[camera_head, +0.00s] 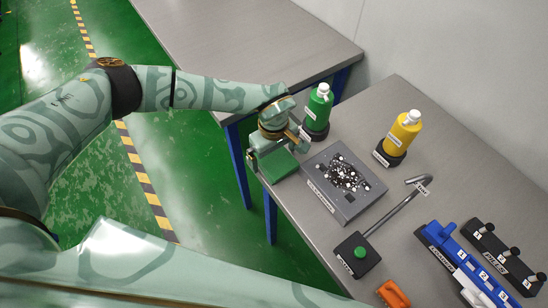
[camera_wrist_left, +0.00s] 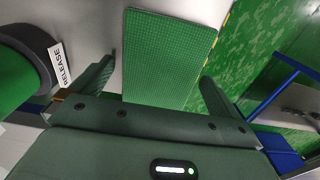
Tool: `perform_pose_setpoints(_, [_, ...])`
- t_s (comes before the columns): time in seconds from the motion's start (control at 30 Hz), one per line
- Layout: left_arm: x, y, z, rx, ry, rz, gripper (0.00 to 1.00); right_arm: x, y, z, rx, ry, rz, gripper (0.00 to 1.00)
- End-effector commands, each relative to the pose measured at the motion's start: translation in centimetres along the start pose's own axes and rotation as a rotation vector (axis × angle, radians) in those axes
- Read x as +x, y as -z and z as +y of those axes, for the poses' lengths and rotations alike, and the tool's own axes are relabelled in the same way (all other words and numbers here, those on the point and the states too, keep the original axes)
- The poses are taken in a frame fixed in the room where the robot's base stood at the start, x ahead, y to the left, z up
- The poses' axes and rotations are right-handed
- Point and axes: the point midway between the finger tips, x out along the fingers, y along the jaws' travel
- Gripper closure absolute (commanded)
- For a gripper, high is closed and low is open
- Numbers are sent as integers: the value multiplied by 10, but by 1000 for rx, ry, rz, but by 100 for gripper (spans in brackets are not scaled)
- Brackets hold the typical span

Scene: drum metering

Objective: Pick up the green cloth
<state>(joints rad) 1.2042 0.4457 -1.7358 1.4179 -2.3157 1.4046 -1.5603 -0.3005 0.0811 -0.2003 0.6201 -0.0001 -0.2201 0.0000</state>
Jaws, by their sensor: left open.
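The green cloth (camera_head: 278,166) is a small flat rectangle at the left edge of the grey table, beside the grey tray. In the left wrist view the cloth (camera_wrist_left: 168,55) shows a fine grid texture and lies between the two fingers. My left gripper (camera_head: 265,160) is right at the cloth in the head view. In the left wrist view its fingers (camera_wrist_left: 158,85) are spread apart, with the cloth not clamped. I cannot tell whether the fingers touch it. My right gripper does not show in either view.
A green bottle (camera_head: 318,108) stands close behind my left gripper. A grey tray (camera_head: 318,205) with black and white bits lies to the right. A yellow bottle (camera_head: 402,135), a hooked metal tool (camera_head: 395,213), a black box with a green button (camera_head: 357,256) and a blue rack (camera_head: 465,262) stand further right.

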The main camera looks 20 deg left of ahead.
Motion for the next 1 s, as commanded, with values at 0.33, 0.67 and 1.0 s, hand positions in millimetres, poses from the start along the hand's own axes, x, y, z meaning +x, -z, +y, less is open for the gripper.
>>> perform_pose_setpoints(0.33, [-1,0,0,0,0,0,43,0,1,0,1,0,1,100])
perform_pose_setpoints(0.67, [-24,0,1,2,-3,1,43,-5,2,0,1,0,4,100])
perform_pose_setpoints(1.0, [-91,0,1,1,-3,1,43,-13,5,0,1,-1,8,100])
